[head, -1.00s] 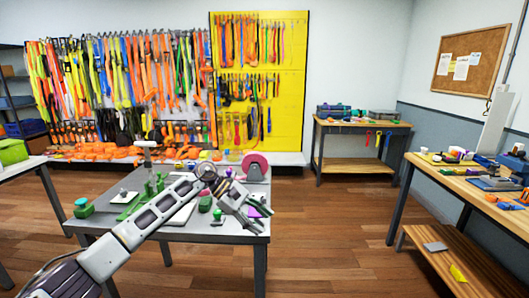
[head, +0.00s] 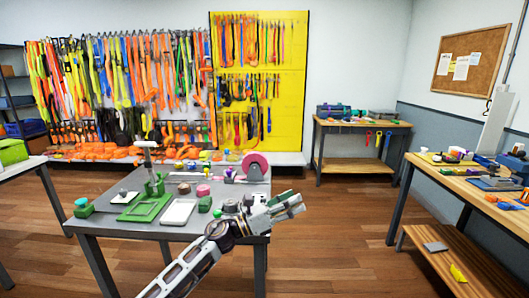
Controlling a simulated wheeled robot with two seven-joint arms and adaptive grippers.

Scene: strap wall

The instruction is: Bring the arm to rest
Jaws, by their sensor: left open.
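My left arm (head: 195,262) comes up from the bottom of the head view, left of centre. Its gripper (head: 295,203) points to the right, past the right front corner of the grey table (head: 105,222). The jaws are open, and nothing shows between them. The wrist covers part of the table's right front edge. My right gripper is out of view.
The table holds a green tray (head: 145,207), a white plate (head: 178,212), a pink disc (head: 256,160) and several small items. A bench (head: 362,128) stands at the back, and a wooden table (head: 480,184) at right. Open floor (head: 340,230) lies between.

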